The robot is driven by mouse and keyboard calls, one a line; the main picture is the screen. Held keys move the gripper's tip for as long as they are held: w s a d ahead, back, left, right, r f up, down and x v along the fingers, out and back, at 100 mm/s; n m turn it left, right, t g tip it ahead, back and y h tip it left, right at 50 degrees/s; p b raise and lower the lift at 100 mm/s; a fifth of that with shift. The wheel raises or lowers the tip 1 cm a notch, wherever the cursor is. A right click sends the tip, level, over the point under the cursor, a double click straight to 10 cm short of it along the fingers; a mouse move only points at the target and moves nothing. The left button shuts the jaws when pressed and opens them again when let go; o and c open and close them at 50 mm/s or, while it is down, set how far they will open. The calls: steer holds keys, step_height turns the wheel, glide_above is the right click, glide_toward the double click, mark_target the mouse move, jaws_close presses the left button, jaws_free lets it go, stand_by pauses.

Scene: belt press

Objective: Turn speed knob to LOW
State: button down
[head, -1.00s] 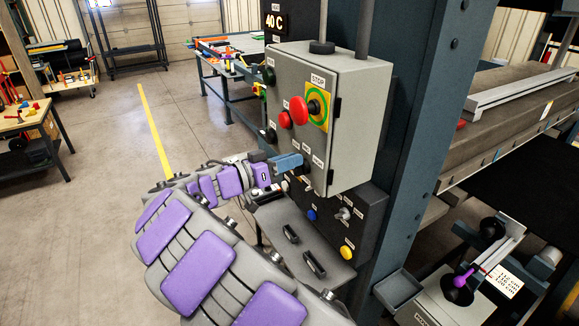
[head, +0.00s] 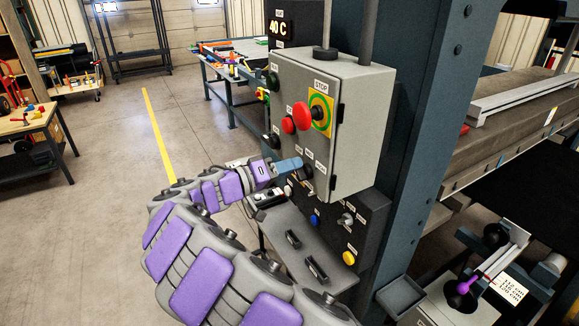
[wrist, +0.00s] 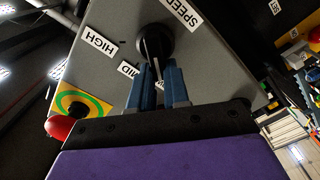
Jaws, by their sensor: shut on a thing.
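The speed knob (wrist: 155,42) is a round black dial with a raised grip bar, under the SPEED label (wrist: 181,10) in the wrist view. HIGH (wrist: 100,41) and MID (wrist: 128,69) labels lie beside it. Another label is mostly hidden behind the fingers, so I cannot read it. My gripper (wrist: 160,82) has blue fingers, shut on the knob's grip bar. In the head view my gripper (head: 296,163) reaches the lower front of the grey control box (head: 358,130), with the knob (head: 307,172) dark at its tips.
A red stop button (head: 302,116) on a yellow-green plate sits above the knob. A black lower panel (head: 332,222) carries blue and yellow buttons and a switch. A grey shelf (head: 290,270) lies below. A blue steel post (head: 425,130) stands right.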

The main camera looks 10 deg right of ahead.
steer(key=shift+w+a, duration=0.1)
steer(key=c, duration=1.5)
jaws_free()
steer(key=o, duration=0.3)
steer(key=shift+w+f, duration=0.1)
steer(key=shift+w, duration=0.15)
steer(key=shift+o, duration=0.5)
steer(key=shift+s, duration=0.2)
steer(key=v, duration=1.7)
steer(key=shift+a, duration=0.25)
